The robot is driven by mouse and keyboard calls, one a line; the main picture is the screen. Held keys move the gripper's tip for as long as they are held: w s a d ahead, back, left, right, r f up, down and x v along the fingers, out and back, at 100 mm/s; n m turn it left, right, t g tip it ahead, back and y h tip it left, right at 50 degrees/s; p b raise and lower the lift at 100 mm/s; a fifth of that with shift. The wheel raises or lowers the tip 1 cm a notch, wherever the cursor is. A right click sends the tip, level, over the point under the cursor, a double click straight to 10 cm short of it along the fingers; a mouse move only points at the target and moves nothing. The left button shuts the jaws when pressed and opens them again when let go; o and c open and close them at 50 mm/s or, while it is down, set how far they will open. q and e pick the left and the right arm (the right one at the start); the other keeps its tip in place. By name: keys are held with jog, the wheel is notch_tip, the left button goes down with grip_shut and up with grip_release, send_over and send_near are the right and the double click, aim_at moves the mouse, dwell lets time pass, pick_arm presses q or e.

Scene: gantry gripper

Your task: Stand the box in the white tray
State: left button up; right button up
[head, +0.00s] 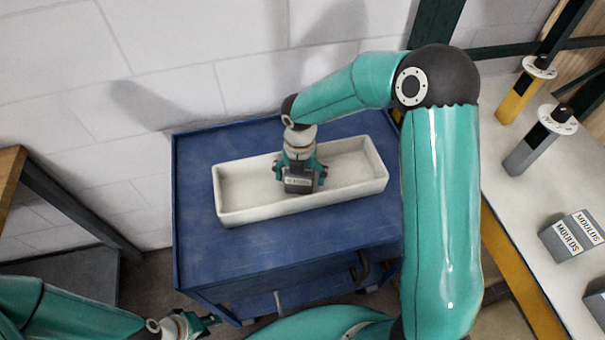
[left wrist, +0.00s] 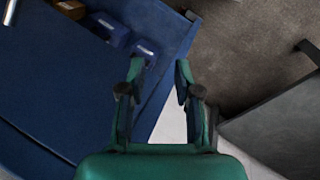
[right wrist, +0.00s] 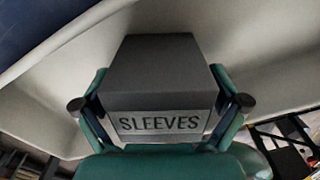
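The box (head: 299,184) is dark grey with a pale label, which reads SLEEVES in the right wrist view (right wrist: 160,75). My right gripper (head: 299,177) is shut on it, with a finger on each side. The box is within the white tray (head: 240,213), near its middle; the tray's pale walls also show in the right wrist view (right wrist: 275,60). I cannot tell whether the box's base touches the tray floor. My left gripper (left wrist: 160,68) is open and empty, low beside the cart's front in the head view (head: 212,321).
The tray lies on a blue cart (head: 240,255) against a white block wall. A pale bench (head: 530,225) at right holds boxes marked MOULDS (head: 573,237), a yellow post (head: 517,98) and a grey post (head: 527,150). The tray is clear on both sides of the box.

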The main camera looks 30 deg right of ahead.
jog(key=shift+r, duration=0.2)
notch_tip(320, 180, up, 12)
jog(key=shift+f, duration=0.1)
dwell(0.5)
dwell(0.3)
